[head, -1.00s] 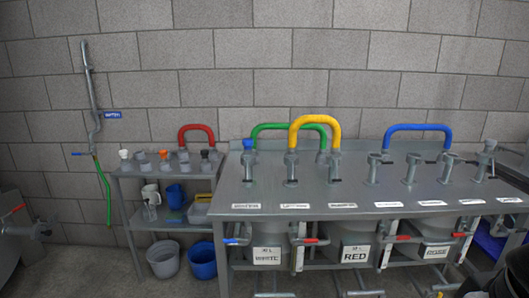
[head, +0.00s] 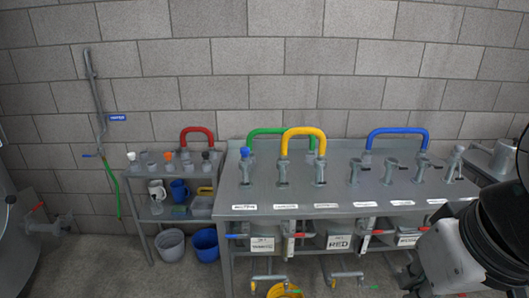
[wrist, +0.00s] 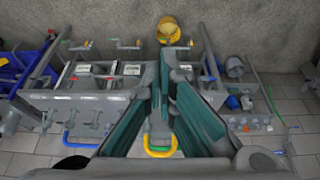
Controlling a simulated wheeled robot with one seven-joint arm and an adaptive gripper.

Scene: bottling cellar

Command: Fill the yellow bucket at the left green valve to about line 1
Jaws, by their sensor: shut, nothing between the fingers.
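The yellow bucket (head: 284,291) shows at the bottom edge of the head view, on the floor in front of the bench, mostly cut off. In the wrist view the yellow bucket (wrist: 168,34) is beyond my fingertips, and its marked lines cannot be read. A small green handle (head: 293,292) shows at the bucket in the head view, and another green handle (head: 374,287) is farther right; both are tiny. My gripper (wrist: 170,62) is shut and empty, its fingers closed together at the tips, apart from the bucket. In the head view only my arm shows, at the right.
A steel bench (head: 330,190) with several taps and coloured hoses stands against the block wall. A grey tank (head: 10,230) is at the left edge. The floor in front of the rack is clear.

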